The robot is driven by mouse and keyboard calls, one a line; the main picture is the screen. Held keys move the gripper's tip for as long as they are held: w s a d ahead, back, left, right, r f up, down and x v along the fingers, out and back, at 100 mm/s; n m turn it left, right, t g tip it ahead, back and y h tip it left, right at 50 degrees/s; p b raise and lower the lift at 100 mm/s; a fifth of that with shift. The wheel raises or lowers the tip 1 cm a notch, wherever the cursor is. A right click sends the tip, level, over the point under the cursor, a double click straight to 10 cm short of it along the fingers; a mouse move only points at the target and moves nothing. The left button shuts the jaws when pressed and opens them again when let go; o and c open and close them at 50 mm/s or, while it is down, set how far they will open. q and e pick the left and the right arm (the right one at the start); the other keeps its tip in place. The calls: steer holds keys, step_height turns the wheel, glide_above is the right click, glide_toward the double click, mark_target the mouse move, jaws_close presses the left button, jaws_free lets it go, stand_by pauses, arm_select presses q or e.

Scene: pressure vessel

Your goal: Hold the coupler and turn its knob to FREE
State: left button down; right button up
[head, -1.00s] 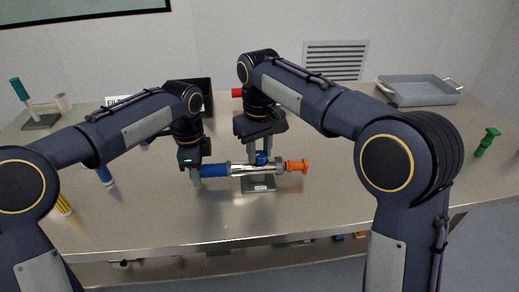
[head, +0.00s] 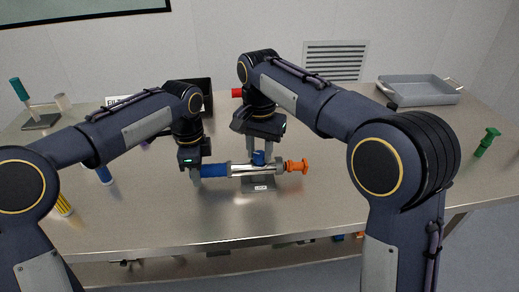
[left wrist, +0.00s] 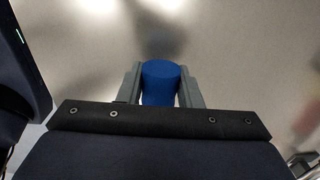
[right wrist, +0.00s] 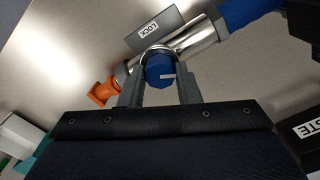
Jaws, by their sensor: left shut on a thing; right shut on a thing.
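The coupler (head: 240,170) is a shiny metal cylinder lying sideways, with a blue grip (head: 214,171) at its left end and an orange end piece (head: 297,166) at its right. A grey block labelled LOCK (right wrist: 156,29) is beside it. My left gripper (head: 198,175) is shut on the blue grip, which also shows between its fingers in the left wrist view (left wrist: 161,82). A blue knob (right wrist: 160,71) with a white line sits on the coupler. My right gripper (head: 262,157) is shut on this knob from above. The fingers hide the knob's sides.
A grey tray (head: 418,90) stands at the back right and a green handled piece (head: 487,142) at the far right. A blue cylinder (head: 104,175) and a yellow-striped one (head: 64,205) are at the left. The table in front of the coupler is clear.

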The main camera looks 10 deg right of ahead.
mark_target(260, 154)
steer(key=m, duration=0.6)
steer(key=shift+m, duration=0.3)
steer(key=m, duration=0.5)
steer(key=shift+m, duration=0.3)
steer(key=o, duration=1)
steer(key=shift+r, duration=0.1)
step_height(260, 154, up, 12)
steer(key=shift+f, duration=0.1)
